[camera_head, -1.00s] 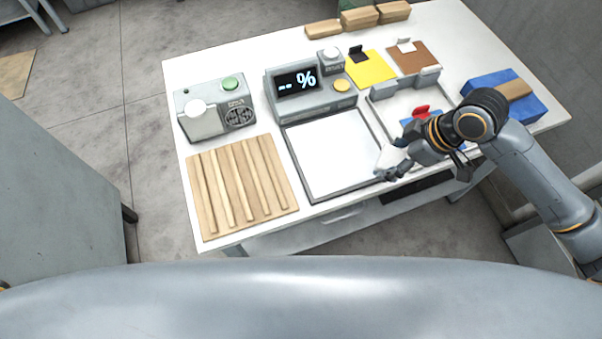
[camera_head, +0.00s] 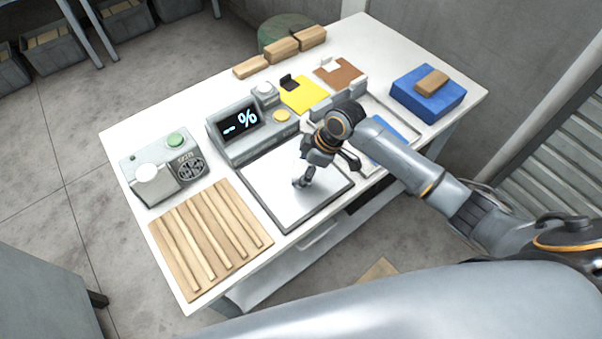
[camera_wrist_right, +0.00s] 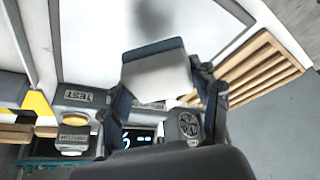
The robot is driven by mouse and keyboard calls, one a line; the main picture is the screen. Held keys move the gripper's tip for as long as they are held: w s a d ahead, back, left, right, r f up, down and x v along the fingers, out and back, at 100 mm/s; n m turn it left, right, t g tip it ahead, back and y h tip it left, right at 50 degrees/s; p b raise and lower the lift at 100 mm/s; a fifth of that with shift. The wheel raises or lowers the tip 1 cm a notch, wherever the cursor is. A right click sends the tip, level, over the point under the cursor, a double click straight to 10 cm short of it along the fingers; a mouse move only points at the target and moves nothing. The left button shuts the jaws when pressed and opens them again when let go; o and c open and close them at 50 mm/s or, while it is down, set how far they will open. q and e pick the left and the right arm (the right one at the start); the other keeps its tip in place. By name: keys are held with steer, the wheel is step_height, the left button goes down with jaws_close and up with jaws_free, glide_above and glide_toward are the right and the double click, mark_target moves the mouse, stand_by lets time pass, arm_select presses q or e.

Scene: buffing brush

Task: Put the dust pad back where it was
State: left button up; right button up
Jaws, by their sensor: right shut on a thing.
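My right gripper (camera_head: 302,180) is over the white panel in a grey frame (camera_head: 290,208), in front of the display unit. In the right wrist view, the gripper (camera_wrist_right: 162,95) is shut on a small whitish block with a dark blue-grey back, apparently the dust pad (camera_wrist_right: 158,76). The pad sits between the two fingers. In the head view it is mostly hidden by the gripper, and I cannot tell whether it touches the panel. My left gripper is not in view.
A display unit (camera_head: 243,136) stands behind the panel. A slatted wooden board (camera_head: 208,240) and a grey device with a green button (camera_head: 142,183) are left. Yellow (camera_head: 306,96) and brown (camera_head: 340,73) sheets lie behind. A blue block (camera_head: 428,94) is at right; my arm covers part of a tray.

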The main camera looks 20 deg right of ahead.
steer(key=shift+w+f, duration=0.2)
steer(key=shift+f, duration=0.05)
steer(key=x, duration=0.1)
steer(key=p+x, duration=0.1)
steer(key=x, duration=0.1)
steer(key=shift+s+d, duration=0.1)
steer(key=shift+d, duration=0.2)
steer(key=shift+f, duration=0.35)
steer(key=shift+d+f, duration=0.1)
steer(key=shift+f, duration=0.15)
steer(key=o, duration=1)
